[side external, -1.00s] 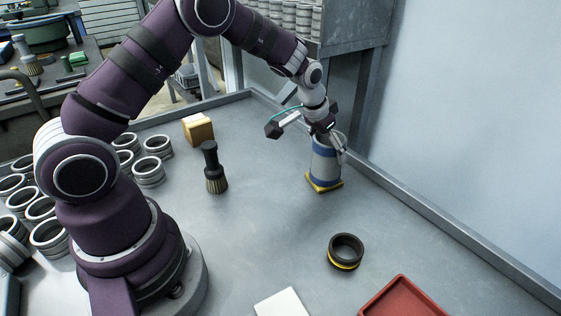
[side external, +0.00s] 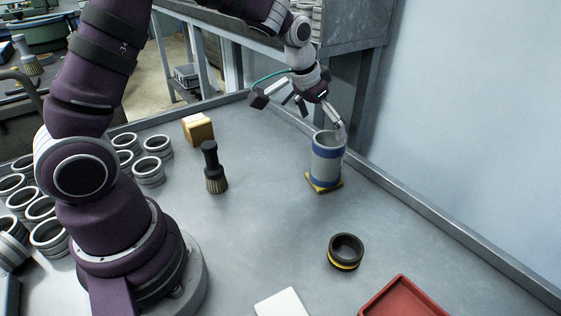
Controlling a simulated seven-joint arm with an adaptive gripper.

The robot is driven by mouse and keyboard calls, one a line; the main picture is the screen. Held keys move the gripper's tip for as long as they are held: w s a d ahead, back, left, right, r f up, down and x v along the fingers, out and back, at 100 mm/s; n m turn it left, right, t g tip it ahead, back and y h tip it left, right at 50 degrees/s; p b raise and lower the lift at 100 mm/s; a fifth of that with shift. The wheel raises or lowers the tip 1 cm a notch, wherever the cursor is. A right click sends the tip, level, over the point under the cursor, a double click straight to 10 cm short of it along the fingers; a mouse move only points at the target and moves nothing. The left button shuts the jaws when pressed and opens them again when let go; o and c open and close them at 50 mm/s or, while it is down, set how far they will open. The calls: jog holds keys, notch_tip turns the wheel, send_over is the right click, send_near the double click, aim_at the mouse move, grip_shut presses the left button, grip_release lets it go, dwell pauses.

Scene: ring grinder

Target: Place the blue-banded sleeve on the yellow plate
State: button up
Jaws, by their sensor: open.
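The blue-banded sleeve (side external: 327,168) is a grey cylinder with blue bands, standing upright with its open end up. It rests on the yellow plate (side external: 311,185), whose corners show around the sleeve's base. My gripper (side external: 338,128) is open, just above and behind the sleeve's rim. One finger shows near the far right edge of the rim; I cannot tell whether it touches. Most of the plate is hidden under the sleeve.
A black ring with a yellow band (side external: 346,252) lies in front of the sleeve. A brush (side external: 213,170) stands to the left, near a wooden block (side external: 198,130). Several grey rings (side external: 150,172) stand at left. A red tray (side external: 405,298) and white block (side external: 282,304) are at the front.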

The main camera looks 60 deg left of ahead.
jog(key=s+d+r, duration=0.2)
jog(key=s+r, duration=0.6)
jog(key=s+d+t, duration=0.1)
jog(key=s, duration=1)
